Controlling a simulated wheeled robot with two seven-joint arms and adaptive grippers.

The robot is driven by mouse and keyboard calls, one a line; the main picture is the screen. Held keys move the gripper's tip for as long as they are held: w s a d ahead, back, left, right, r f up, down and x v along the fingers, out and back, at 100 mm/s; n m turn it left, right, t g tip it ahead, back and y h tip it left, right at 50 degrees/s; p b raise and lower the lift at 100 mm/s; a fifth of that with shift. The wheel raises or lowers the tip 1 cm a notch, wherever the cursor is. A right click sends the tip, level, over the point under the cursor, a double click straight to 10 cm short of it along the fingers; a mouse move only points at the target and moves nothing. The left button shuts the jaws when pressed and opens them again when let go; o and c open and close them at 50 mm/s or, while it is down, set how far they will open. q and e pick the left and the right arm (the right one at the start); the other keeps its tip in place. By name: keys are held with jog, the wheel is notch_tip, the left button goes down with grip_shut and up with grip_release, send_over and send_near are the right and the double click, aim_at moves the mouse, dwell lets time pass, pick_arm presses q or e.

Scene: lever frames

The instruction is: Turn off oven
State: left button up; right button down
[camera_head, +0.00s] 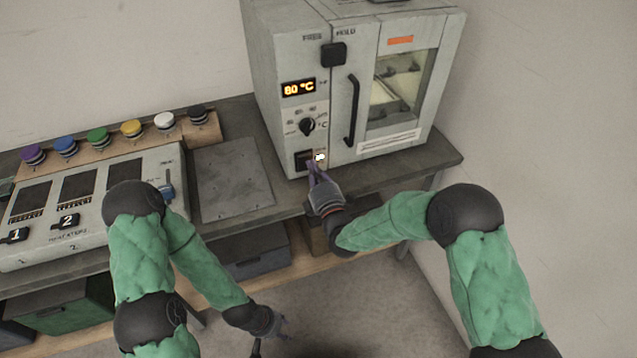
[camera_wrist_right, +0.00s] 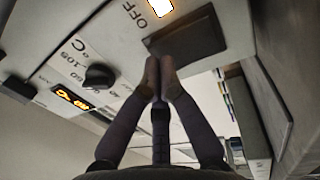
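The oven (camera_head: 287,60) is a pale grey cabinet on the bench, its display (camera_head: 298,88) reading 80 °C. Low on its front is a black rocker switch (camera_head: 303,160), with a small lit indicator (camera_head: 320,157) at its right. In the right wrist view the switch (camera_wrist_right: 188,38) is large, with a glowing indicator (camera_wrist_right: 153,10) and the word OFF beside it. My right gripper (camera_head: 313,167) is shut and empty; its fingertips (camera_wrist_right: 160,68) overlap the switch's edge. I cannot tell whether they touch. My left gripper (camera_head: 280,328) hangs low before the bench, its fingers too small to judge.
A round dial (camera_head: 307,126) sits above the switch, and a dark door handle (camera_head: 351,110) stands out to the right. A control panel (camera_head: 85,240) and several coloured knobs (camera_head: 98,138) are on the left. A bare metal plate (camera_head: 232,180) lies between panel and oven.

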jog(key=shift+w+a, duration=0.15)
jog(key=shift+w, duration=0.35)
jog(key=shift+r, duration=0.1)
jog(key=shift+w+r+p, duration=0.25)
jog(key=shift+p, duration=0.15)
jog(key=shift+w+a+g, duration=0.1)
jog(key=shift+g, duration=0.3)
jog(key=shift+f, duration=0.15)
